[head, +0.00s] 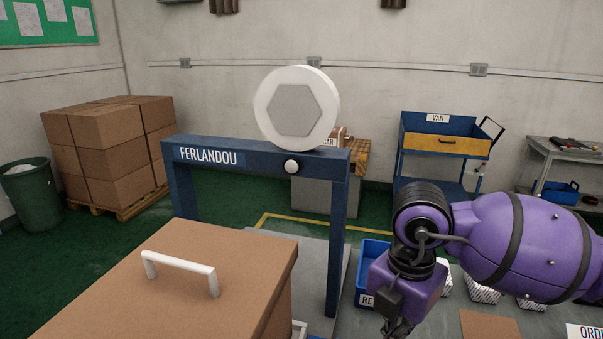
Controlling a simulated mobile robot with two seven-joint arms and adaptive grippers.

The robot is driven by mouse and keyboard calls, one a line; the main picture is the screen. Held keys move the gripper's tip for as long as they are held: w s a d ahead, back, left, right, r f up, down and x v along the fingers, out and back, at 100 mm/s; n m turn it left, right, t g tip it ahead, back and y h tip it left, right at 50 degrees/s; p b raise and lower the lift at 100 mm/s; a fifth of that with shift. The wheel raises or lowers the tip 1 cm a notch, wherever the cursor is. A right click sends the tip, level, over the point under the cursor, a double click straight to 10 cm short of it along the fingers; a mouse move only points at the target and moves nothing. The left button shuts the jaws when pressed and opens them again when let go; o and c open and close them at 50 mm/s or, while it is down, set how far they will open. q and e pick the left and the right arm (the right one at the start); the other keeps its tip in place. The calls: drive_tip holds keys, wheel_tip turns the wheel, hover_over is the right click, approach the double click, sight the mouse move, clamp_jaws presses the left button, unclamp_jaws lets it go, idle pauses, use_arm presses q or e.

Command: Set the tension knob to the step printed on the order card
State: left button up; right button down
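A small round white knob (291,167) sits on the front of the crossbeam of a blue frame (250,157) labelled FERLANDOU. I cannot make out step marks on it, nor tell for sure that it is the tension knob. A large white disc with a grey hexagon (297,108) stands on top of the beam. A sign reading "ORD" (585,332) is cut off at the lower right corner; no printed step shows. My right gripper (397,331) points down at the bottom edge, right of the frame and apart from the knob; its fingertips are cut off. My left gripper is out of view.
A large brown box-like cover (185,270) with a white handle (180,270) fills the near left. A blue bin (372,256) and several white patterned packs (482,291) lie near my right arm. Behind stand stacked cartons (105,150), a VAN cart (444,145) and a side bench (565,150).

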wheel_tip(320, 180, down, 5)
drive_tip(key=shift+s+r+b, duration=0.1)
drive_tip(key=shift+r+b, duration=0.1)
drive_tip(key=shift+b, duration=0.8)
drive_tip(key=shift+f, duration=0.85)
drive_tip(key=shift+s, duration=0.1)
drive_tip(key=shift+f, duration=0.15)
